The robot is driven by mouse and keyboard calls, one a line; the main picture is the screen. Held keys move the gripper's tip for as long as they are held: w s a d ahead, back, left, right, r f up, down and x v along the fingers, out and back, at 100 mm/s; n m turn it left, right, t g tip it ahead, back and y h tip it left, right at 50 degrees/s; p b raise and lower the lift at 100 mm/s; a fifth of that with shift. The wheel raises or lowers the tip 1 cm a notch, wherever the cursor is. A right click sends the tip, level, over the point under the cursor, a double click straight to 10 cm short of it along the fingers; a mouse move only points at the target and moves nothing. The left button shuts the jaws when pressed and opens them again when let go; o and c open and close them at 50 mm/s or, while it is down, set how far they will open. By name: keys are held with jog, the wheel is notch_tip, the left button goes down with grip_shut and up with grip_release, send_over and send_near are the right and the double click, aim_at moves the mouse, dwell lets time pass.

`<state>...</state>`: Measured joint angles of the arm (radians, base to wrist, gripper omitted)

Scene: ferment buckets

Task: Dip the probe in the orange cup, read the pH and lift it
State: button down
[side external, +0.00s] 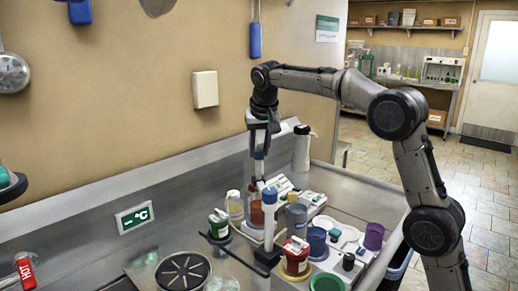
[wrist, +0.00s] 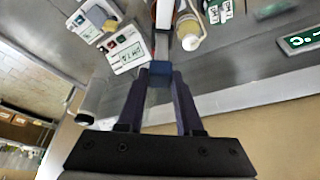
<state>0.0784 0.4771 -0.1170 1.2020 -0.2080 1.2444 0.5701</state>
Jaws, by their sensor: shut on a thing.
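My gripper (side external: 260,154) points down above the crowded bench in the side view. In the wrist view its fingers (wrist: 159,76) are shut on the blue top of the probe (wrist: 159,73). The probe's pale shaft (wrist: 164,38) runs away from the fingers toward an orange rim at the top edge of the picture. I cannot tell whether the probe's tip is inside the cup. A white meter (wrist: 123,50) with a small greenish display lies beside it; the reading is too small to make out.
A yellowish bottle (side external: 235,206) stands left of the orange cup. A purple cup (side external: 373,236) stands at right. The wall is close behind.

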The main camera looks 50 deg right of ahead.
aim_at(259, 166)
notch_tip(259, 166, down, 6)
jog(key=shift+f, duration=0.1)
dwell(0.4)
jog(key=c, duration=0.6)
grip_release()
jog(key=shift+o, duration=0.2)
jog(key=v, duration=1.4)
